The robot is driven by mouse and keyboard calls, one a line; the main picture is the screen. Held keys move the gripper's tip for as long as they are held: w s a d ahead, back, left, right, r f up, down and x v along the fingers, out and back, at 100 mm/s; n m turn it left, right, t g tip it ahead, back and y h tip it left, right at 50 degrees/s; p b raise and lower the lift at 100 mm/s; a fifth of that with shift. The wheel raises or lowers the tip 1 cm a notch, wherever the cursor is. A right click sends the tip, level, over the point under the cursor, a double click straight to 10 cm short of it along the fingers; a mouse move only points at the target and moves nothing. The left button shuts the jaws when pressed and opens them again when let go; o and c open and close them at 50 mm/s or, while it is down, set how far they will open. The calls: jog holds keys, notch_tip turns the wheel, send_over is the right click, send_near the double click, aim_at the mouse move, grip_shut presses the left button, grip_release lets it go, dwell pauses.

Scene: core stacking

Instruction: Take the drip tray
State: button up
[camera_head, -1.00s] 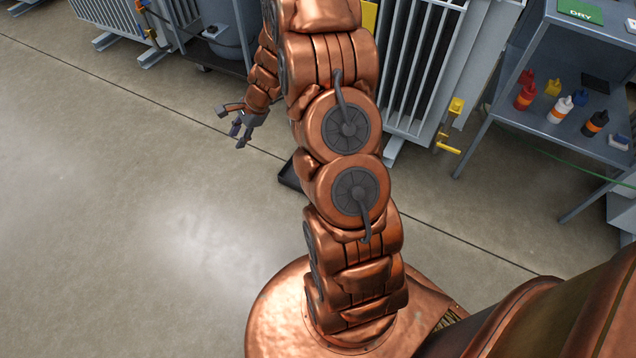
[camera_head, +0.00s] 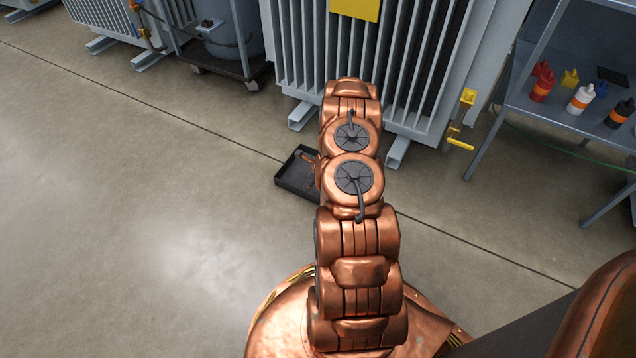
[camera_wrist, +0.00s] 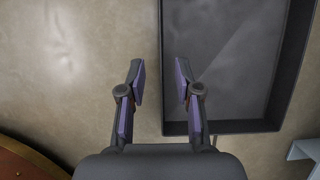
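The drip tray is a shallow black rectangular pan. It lies on the concrete floor, left of my arm in the head view (camera_head: 291,177), and my arm hides its right part. In the wrist view the drip tray (camera_wrist: 240,126) fills the upper right, its near and left walls showing. My gripper (camera_wrist: 160,68) is open and empty in the wrist view. I cannot tell the height above the tray.
A grey finned transformer (camera_head: 400,75) stands just behind the tray, with a yellow valve (camera_head: 463,125) at its lower right. A shelf (camera_head: 560,115) with several bottles stands at the right. A cart with a grey drum (camera_head: 222,40) is at the upper left. The floor at left is clear.

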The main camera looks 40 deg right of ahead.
aim_at(305, 192)
jog(key=b+x, duration=0.1)
jog(key=x, duration=0.1)
jog(key=b+x, duration=0.1)
jog(key=x, duration=0.1)
jog(key=b+x, duration=0.1)
jog(key=x, duration=0.2)
jog(key=shift+s+d+f, duration=0.1)
jog(key=shift+s+f, duration=0.1)
jog(key=shift+f, duration=0.05)
jog(key=shift+w+f, duration=0.25)
jog(key=shift+f, duration=0.05)
grip_shut()
dwell(0.4)
